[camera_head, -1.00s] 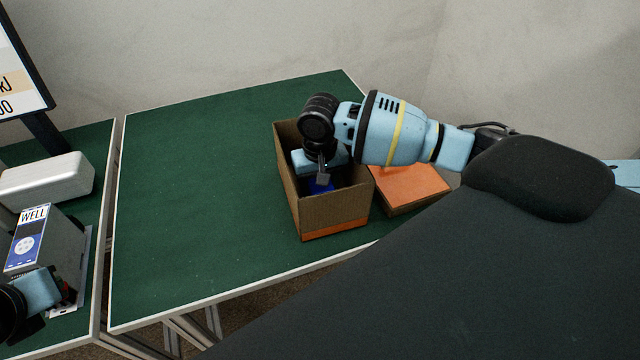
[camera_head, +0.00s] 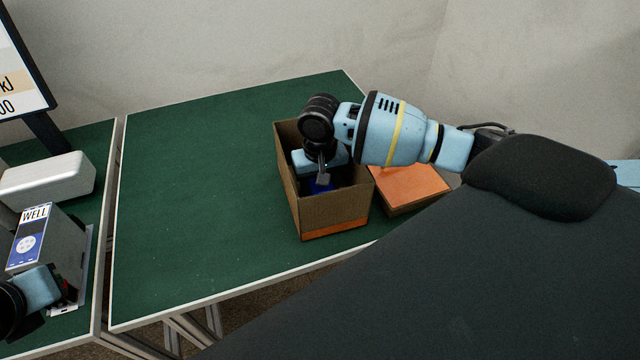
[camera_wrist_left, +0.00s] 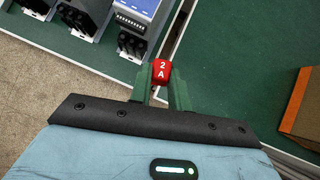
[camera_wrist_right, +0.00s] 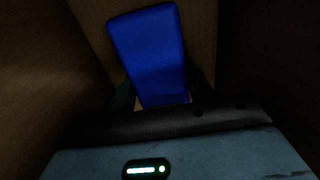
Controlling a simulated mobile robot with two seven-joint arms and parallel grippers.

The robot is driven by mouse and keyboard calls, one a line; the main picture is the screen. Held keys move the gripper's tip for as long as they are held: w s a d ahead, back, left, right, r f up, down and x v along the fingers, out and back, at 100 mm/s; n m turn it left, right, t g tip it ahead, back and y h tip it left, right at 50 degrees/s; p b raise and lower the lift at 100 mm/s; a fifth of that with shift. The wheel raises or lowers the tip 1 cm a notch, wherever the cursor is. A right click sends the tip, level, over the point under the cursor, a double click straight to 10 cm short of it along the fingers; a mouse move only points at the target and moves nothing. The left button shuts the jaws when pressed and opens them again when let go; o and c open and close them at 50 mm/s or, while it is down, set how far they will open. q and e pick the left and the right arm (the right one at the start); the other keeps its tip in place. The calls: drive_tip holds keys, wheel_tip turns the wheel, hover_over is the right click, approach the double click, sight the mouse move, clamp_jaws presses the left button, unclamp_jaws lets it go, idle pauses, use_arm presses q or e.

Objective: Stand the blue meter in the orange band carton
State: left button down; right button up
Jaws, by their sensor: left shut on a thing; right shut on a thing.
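The orange band carton (camera_head: 335,212) is an open brown box with an orange stripe low on its side, standing near the right end of the green table. My right gripper (camera_head: 321,181) reaches down inside it. My left gripper (camera_wrist_left: 160,85) is shut on a red block marked "2 A" (camera_wrist_left: 161,71), away from the carton.
A flat box with an orange top (camera_head: 411,184) stands right of the carton. On the left table are a white case (camera_head: 48,179), a grey device labelled WELL (camera_head: 58,245) and a screen (camera_head: 20,70). The green table's middle (camera_head: 200,190) is clear.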

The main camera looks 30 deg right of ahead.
drive_tip(key=shift+s+f, duration=0.15)
drive_tip(key=shift+f, duration=0.1)
drive_tip(key=o, duration=1.3)
drive_tip(key=shift+r, duration=0.2)
use_arm(q)
wheel_tip(320, 180, up, 4)
drive_tip(key=shift+w+f+t+p, duration=0.1)
drive_tip(key=shift+t+p, duration=0.2)
drive_tip(key=shift+p, duration=0.35)
use_arm(e)
wheel_tip(320, 180, up, 12)
drive_tip(key=shift+f, duration=0.15)
